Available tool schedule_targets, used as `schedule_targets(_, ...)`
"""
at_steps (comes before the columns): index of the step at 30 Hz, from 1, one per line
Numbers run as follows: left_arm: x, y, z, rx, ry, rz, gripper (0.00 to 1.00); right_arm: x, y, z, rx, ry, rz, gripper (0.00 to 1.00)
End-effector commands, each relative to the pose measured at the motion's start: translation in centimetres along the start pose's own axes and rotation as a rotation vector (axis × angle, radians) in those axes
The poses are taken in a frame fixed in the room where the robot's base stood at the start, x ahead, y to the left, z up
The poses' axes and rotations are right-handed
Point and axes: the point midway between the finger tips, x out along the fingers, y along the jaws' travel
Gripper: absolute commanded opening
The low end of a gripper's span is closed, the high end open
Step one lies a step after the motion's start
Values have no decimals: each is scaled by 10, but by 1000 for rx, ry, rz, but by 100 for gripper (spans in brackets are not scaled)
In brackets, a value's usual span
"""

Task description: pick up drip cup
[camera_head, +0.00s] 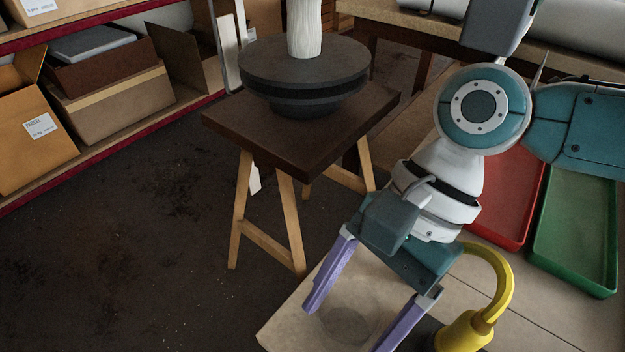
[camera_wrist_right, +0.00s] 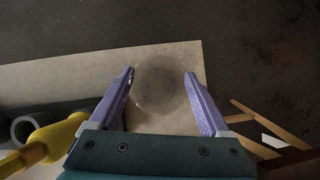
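A see-through round thing that looks like the drip cup (camera_wrist_right: 160,92) shows in the right wrist view on a pale board, between the finger lines. In the head view it is a faint darker round shape (camera_head: 350,322) near the board's front edge. My right gripper (camera_head: 345,331) is open, its purple fingers spread on either side of the cup and apart from it. It also shows open in the right wrist view (camera_wrist_right: 160,73). The height of the fingertips above the board cannot be told. My left gripper is not in view.
A yellow object with a curved handle (camera_head: 468,331) stands close beside my right gripper. A grey tube (camera_wrist_right: 36,124) lies near it. A red tray (camera_head: 507,200) and a green tray (camera_head: 578,235) lie behind at right. A wooden stand (camera_head: 300,140) is beyond open floor.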

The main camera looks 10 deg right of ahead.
Motion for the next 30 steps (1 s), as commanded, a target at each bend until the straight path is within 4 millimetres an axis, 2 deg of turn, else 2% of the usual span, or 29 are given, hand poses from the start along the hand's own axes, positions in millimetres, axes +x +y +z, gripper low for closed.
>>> schedule_targets(2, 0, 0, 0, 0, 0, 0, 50, 0, 0, 0, 0, 0, 0, 71)
schedule_targets(16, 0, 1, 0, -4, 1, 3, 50, 0, 0, 0, 0, 0, 0, 18)
schedule_targets(25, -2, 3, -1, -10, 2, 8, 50, -3, 0, 2, -1, 0, -1, 17)
schedule_targets(30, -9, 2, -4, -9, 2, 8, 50, -17, -1, 11, -2, -1, -2, 17)
